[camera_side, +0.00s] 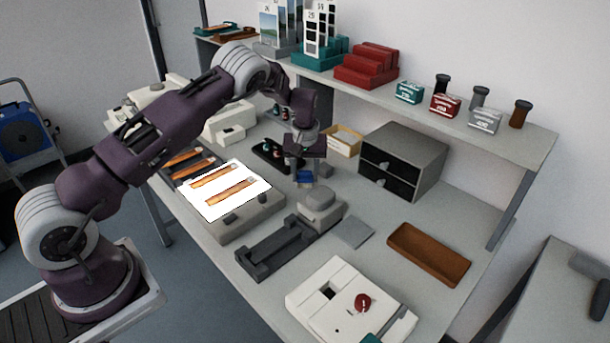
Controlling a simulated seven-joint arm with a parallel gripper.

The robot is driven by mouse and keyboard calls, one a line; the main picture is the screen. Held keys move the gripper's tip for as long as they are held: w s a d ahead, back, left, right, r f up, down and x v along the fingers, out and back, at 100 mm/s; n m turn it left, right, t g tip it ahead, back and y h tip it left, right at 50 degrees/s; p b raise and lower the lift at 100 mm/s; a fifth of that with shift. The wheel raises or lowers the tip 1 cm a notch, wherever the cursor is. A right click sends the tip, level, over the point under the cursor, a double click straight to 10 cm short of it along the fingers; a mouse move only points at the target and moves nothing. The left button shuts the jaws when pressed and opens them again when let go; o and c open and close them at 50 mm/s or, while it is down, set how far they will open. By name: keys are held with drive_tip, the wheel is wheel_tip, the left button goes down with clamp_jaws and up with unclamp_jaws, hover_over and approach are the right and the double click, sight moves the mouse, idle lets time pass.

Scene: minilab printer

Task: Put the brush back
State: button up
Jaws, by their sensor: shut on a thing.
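My gripper (305,163) hangs fingers down over the middle of the bench, behind the grey round-topped device. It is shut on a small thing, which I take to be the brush. A small blue piece (305,177) shows just below the fingers; I cannot tell whether it is part of the brush or stands on the bench. The fingers hide most of what they hold. A dark rack (268,153) with small items lies just left of the gripper. I cannot make out a separate brush holder.
A lit panel (216,208) with film strips lies front left. The grey round-topped device (319,201) stands close in front of the gripper. A drawer unit (405,155) and a cardboard box (345,141) stand right. The shelf (455,118) runs above the bench's back. A brown tray (430,252) is empty.

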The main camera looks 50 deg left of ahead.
drive_tip(key=shift+f, duration=0.25)
drive_tip(key=shift+f, duration=0.1)
drive_tip(key=o, duration=1.2)
